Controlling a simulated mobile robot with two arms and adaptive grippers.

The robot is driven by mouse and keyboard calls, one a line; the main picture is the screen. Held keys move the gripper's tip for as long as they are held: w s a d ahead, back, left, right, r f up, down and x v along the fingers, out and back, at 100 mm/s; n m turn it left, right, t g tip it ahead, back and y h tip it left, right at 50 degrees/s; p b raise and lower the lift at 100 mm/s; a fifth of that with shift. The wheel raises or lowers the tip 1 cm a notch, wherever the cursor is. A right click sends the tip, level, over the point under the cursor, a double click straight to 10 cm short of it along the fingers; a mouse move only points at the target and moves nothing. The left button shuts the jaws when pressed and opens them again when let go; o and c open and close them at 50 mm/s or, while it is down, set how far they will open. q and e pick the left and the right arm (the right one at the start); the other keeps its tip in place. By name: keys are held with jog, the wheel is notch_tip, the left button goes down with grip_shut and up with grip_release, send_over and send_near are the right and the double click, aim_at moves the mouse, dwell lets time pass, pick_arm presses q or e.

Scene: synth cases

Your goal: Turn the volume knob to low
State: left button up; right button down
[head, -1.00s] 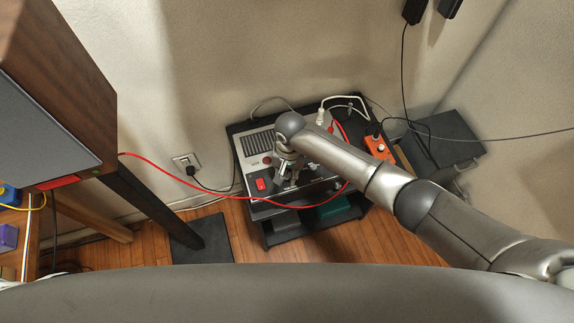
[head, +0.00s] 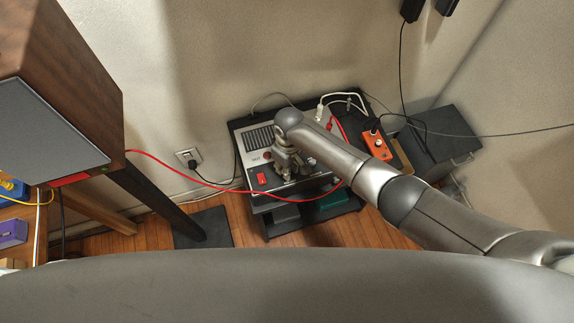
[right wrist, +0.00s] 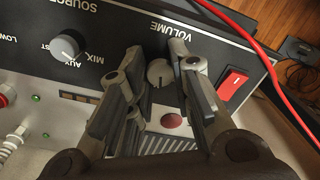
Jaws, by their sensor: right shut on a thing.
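The amplifier (head: 258,150) is a grey and black box with a vent grille, on a low black stand against the wall. In the right wrist view, its volume knob (right wrist: 158,73) is a small round grey knob beside the printed word VOLUME. My right gripper (right wrist: 163,66) has one finger on each side of this knob and is shut on it. It also shows in the head view (head: 290,168), over the amplifier's panel, where the arm and gripper hide the knob. The knob's pointer and its scale marks cannot be read clearly. My left gripper is not in view.
A red rocker switch (right wrist: 233,83) and a source knob (right wrist: 65,45) sit either side of the volume knob. A red button (right wrist: 171,121) is close to the fingers. A red cable (head: 215,184) loops past the panel. An orange power strip (head: 377,146) lies to the right.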

jog(key=n, duration=0.4)
jog(key=shift+n, duration=2.2)
jog(key=c, duration=1.3)
grip_release()
jog(key=shift+o, duration=0.2)
notch_tip(320, 180, up, 12)
jog(key=shift+w, duration=0.25)
